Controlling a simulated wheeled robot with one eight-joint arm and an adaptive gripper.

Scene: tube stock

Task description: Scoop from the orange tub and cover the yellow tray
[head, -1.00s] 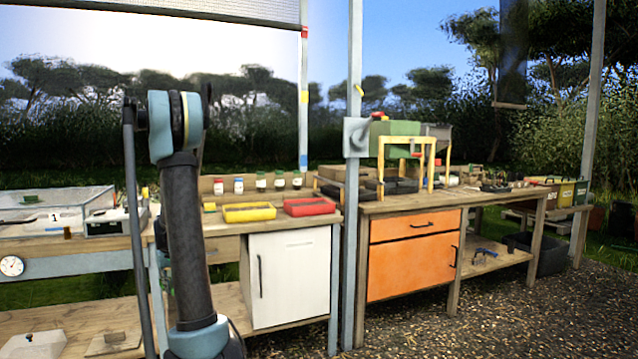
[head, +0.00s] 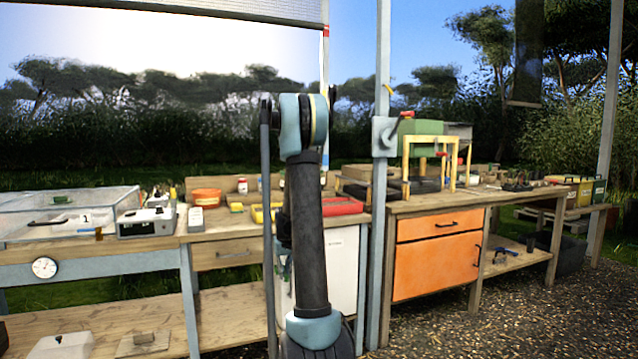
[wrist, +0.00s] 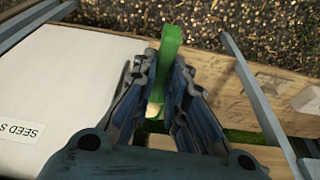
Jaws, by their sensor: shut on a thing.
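The orange tub (head: 207,197) stands on the wooden bench left of centre in the head view; its contents cannot be made out. The yellow tray (head: 257,215) lies on the same bench to its right, partly hidden by my arm. In the wrist view my gripper (wrist: 165,62) is shut on a green tool (wrist: 170,42), which looks like a scoop held by its handle. Whether the scoop carries anything cannot be told. My gripper is hidden in the head view, behind my arm.
A red tray (head: 345,207) sits right of the yellow tray. A scale-like device (head: 147,221) and a clear bin (head: 60,228) stand left of the tub. A blue-grey post (head: 381,260) rises between the benches. Below my gripper are a white cabinet (wrist: 70,85) and gravel.

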